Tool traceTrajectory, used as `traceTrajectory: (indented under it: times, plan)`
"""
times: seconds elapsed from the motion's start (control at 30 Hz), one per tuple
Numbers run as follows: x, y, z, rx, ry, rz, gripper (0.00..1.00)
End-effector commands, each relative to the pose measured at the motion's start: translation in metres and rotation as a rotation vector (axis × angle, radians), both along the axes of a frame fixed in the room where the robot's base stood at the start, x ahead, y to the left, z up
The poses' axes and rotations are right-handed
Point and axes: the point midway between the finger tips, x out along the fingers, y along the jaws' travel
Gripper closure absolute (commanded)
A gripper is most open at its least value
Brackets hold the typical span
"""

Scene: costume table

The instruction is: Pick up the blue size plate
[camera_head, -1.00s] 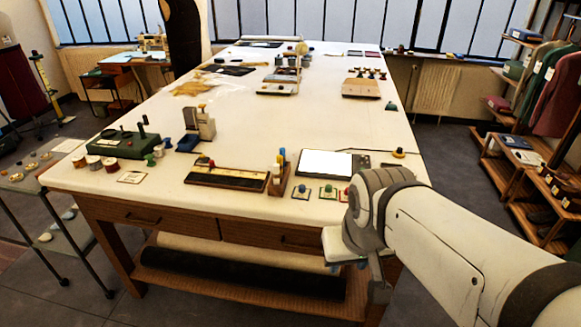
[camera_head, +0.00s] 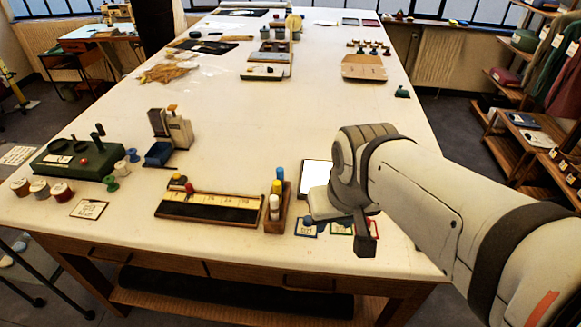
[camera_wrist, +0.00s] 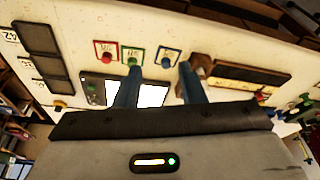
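The blue size plate is a small blue-edged square (camera_head: 306,228) near the table's front edge in the head view, left of my arm's end. In the wrist picture the blue plate appears between the fingertips; the gap in depth is hard to tell.
A bright white screen (camera_head: 316,174) lies behind the plates, partly hidden by my arm. A wooden holder (camera_head: 276,217) with coloured bottles and a long number rack (camera_head: 211,209) stand to the left. The middle of the table (camera_head: 240,130) is clear.

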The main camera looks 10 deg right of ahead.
Motion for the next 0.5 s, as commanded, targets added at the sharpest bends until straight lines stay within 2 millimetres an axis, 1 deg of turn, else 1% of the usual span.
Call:
traceTrajectory:
  times: [0.27,0.4,0.5]
  plan:
    - [0.0,0.0,0.0,0.0,-0.001,0.0,0.64]
    - [0.004,0.0,-0.001,-0.003,0.008,0.01,0.52]
    - [0.016,0.002,-0.003,-0.011,0.034,0.045,0.52]
